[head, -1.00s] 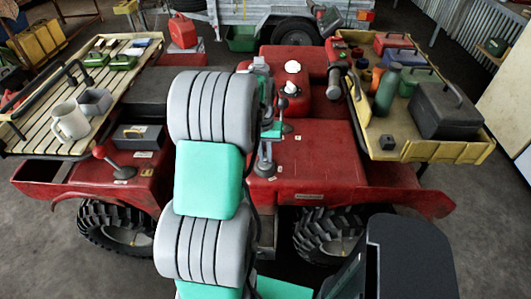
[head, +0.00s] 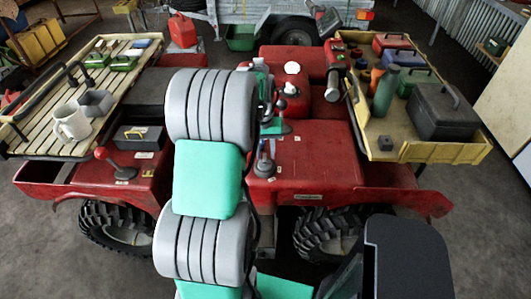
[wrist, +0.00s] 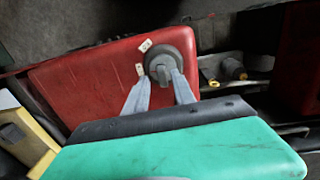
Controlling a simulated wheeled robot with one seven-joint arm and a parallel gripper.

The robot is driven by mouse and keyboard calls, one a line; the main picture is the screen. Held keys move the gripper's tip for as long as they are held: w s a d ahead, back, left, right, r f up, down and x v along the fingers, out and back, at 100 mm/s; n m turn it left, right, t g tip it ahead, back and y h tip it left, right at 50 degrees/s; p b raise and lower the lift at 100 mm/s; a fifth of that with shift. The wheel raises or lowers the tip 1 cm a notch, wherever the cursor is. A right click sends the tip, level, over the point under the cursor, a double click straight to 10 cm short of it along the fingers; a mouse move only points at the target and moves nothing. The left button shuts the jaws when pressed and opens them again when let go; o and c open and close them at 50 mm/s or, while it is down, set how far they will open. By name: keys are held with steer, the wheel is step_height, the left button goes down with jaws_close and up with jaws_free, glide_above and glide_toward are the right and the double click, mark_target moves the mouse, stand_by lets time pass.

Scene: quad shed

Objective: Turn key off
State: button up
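The key (wrist: 163,74) is a small grey grip on a round dark switch (wrist: 172,46), set on the red body panel of the quad. Two small white labels sit beside the switch in the wrist view. My gripper (wrist: 162,79) has its two pale grey fingers apart, one on either side of the key. I cannot tell whether either finger touches it. In the head view the switch (head: 264,169) shows at the panel's left edge, below my green gripper body (head: 275,127). My arm hides part of the quad around it.
A lever with a red knob (head: 101,153) stands on the left red panel. A slatted rack (head: 45,139) with a mug (head: 71,123) is at left. A yellow tray (head: 440,151) with a dark toolbox (head: 440,112) is at right. A white cap (head: 292,68) sits on the red tank behind.

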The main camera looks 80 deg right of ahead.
step_height(320, 180, up, 6)
steer(key=p, duration=0.3)
steer(key=shift+r, duration=0.1)
